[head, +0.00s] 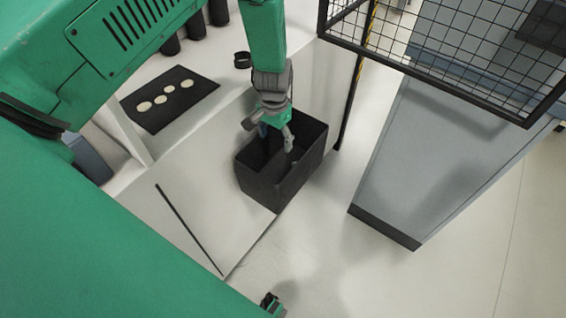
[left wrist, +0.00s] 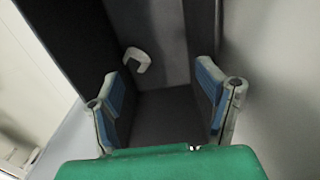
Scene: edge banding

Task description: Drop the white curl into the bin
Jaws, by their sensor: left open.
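The black bin (head: 283,180) is an open-topped box at the centre of the head view. My left gripper (head: 273,134) points down over its opening, with its fingers apart. In the left wrist view, my left gripper (left wrist: 164,105) shows two spread fingers with blue pads and nothing between them. The white curl (left wrist: 137,60) is a small hooked piece beyond the fingertips, left of centre, against the bin's dark interior (left wrist: 168,115). It looks clear of both fingers. I cannot tell whether it rests on the bin's floor or against a wall.
A black mat (head: 170,99) with several pale round pieces lies at the upper left, near a small black ring (head: 242,60). A thin dark strip (head: 188,229) lies on the pale surface. A grey cabinet (head: 440,150) and a black mesh guard (head: 460,50) stand to the right.

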